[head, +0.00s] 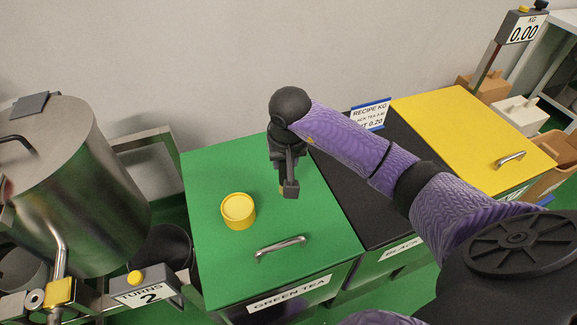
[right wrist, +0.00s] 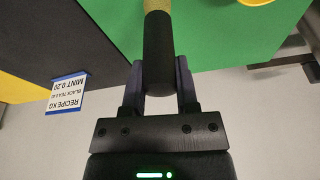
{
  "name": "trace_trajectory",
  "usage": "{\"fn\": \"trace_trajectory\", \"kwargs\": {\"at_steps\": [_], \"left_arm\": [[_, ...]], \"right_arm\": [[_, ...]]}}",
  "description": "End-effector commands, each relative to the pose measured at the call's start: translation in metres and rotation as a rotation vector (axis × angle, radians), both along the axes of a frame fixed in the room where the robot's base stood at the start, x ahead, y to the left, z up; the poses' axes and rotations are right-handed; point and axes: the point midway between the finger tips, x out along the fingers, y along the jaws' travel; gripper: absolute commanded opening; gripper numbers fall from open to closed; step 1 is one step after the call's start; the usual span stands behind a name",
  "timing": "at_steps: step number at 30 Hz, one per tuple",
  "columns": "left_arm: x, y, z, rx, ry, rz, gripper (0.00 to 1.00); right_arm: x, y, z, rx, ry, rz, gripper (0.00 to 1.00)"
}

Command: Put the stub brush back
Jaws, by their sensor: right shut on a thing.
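My right gripper (head: 289,186) hangs over the green tea bin's green lid (head: 215,175), pointing down. In the right wrist view it (right wrist: 158,76) is shut on the stub brush, whose dark, thick handle (right wrist: 158,45) sits between the two fingers. The brush's tan-yellow end (right wrist: 157,5) points away from the gripper, toward the lid. In the head view most of the brush is hidden behind the gripper. I cannot tell whether its end touches the lid. A round yellow tub (head: 238,211) stands on the lid, left of the gripper and apart from it. My left gripper is out of view.
A metal handle (head: 281,246) is on the green lid near its front. A black bin lid (head: 385,150) and a yellow one (head: 470,130) lie to the right. A steel drum (head: 75,190) stands at left, and a recipe card (head: 370,115) behind.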

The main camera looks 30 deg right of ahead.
Motion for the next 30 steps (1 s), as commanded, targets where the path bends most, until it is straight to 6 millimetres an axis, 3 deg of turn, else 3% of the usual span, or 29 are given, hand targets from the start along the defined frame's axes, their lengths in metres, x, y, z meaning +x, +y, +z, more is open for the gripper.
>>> {"fn": "trace_trajectory", "kwargs": {"at_steps": [4, 14, 15, 19, 20, 27, 30], "left_arm": [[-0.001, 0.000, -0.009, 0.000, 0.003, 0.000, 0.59], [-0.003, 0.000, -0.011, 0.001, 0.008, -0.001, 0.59], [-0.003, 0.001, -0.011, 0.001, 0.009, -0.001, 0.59], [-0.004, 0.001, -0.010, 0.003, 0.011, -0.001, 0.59], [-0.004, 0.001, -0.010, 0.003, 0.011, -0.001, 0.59], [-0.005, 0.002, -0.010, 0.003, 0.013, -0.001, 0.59], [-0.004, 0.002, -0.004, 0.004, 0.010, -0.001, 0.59]], "right_arm": [[-0.001, 0.001, -0.030, 0.002, 0.004, 0.000, 0.00], [0.000, 0.000, -0.034, -0.001, 0.000, 0.001, 0.00], [0.000, 0.000, -0.034, -0.001, 0.001, 0.002, 0.42], [0.000, 0.000, -0.033, 0.000, 0.000, 0.001, 0.70], [0.000, 0.000, -0.033, 0.000, 0.000, 0.001, 0.73], [0.000, 0.000, -0.033, 0.000, 0.000, 0.001, 0.73], [-0.001, 0.001, -0.022, -0.001, -0.004, 0.001, 0.73]]}}
